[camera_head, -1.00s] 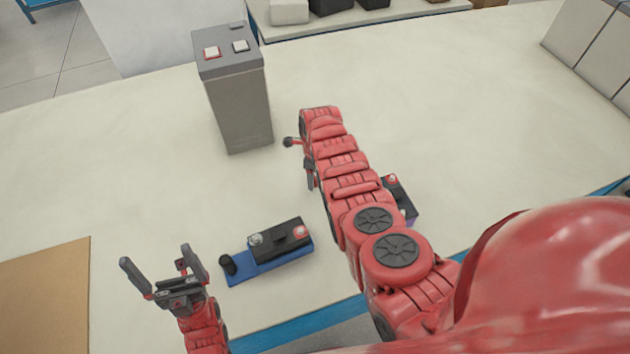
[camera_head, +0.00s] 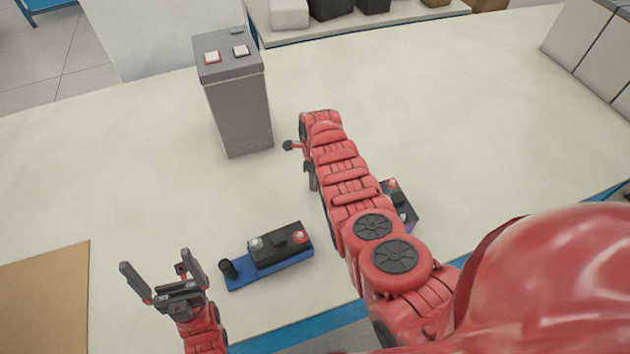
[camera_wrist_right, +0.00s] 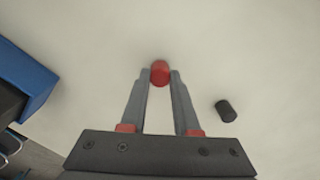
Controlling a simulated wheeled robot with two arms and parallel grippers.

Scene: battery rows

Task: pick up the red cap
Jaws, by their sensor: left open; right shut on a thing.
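The red cap (camera_wrist_right: 160,68), small and rounded, sits between the fingertips of my right gripper (camera_wrist_right: 160,77) in the right wrist view. The fingers are shut on it, one on each side, above the pale table; any gap beneath it cannot be judged. In the head view the cap is hidden, and my right arm covers most of that gripper. My left gripper (camera_head: 160,272) is open and empty at the lower left, left of the blue-based battery.
A small black cylinder (camera_wrist_right: 227,110) lies right of my right gripper. A black battery (camera_head: 280,248) has a blue base (camera_head: 240,280). Another battery (camera_head: 402,203) is partly behind my right arm. A brown board (camera_head: 45,295) lies left.

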